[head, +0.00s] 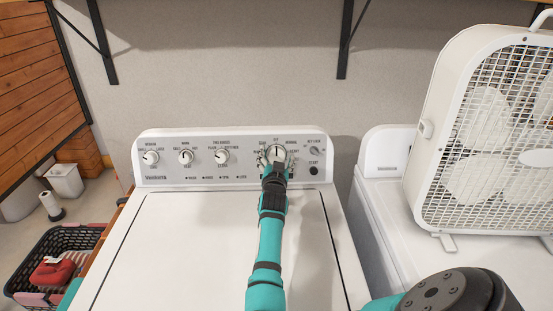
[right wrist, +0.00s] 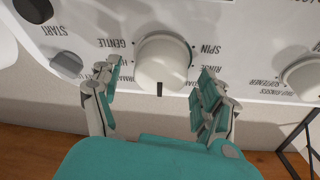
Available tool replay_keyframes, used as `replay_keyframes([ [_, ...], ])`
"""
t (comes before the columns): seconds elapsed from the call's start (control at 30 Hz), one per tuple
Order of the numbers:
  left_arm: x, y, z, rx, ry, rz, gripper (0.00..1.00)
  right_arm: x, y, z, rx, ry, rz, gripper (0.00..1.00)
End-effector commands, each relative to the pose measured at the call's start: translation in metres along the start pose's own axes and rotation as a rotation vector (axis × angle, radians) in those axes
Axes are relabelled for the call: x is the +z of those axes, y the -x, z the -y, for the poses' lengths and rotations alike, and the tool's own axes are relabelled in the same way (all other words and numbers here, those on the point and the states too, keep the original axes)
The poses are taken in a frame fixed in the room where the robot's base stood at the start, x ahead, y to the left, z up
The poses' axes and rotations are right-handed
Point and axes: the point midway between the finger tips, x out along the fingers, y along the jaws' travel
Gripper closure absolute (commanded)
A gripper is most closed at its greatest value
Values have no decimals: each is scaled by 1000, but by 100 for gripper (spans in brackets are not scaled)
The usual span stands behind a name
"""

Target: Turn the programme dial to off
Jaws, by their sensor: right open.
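The programme dial (head: 277,154) is the large white knob at the right part of the washer's control panel (head: 200,172). In the right wrist view, upside down, the dial (right wrist: 163,58) has a dark pointer mark on its lower rim, towards the panel's top. The label that the mark faces is not readable. My right gripper (right wrist: 159,78) is open, one finger to each side of the dial with gaps between. I cannot tell whether the fingertips reach around it. In the head view my right gripper (head: 275,168) hides the dial's lower part. My left gripper is not in view.
Smaller knobs (head: 222,156) line the panel's left half. A small knob (head: 316,150) and a dark start button (head: 314,171) sit right of the dial. A white box fan (head: 440,150) stands on the neighbouring machine. A basket (head: 90,238) is on the floor at left.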

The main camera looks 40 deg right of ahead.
Motion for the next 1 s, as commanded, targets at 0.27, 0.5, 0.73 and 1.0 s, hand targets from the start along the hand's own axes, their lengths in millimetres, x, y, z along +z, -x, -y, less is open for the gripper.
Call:
replay_keyframes([
  [0.27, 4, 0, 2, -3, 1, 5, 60, -14, 0, 3, 0, 0, -4, 23],
  [0.5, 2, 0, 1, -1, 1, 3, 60, -58, 0, 15, 0, -1, -5, 23],
  [0.73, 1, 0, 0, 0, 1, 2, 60, -90, 0, 23, 0, -1, -1, 23],
  [1.0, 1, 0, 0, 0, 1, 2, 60, -97, 0, 25, 0, 1, 1, 23],
])
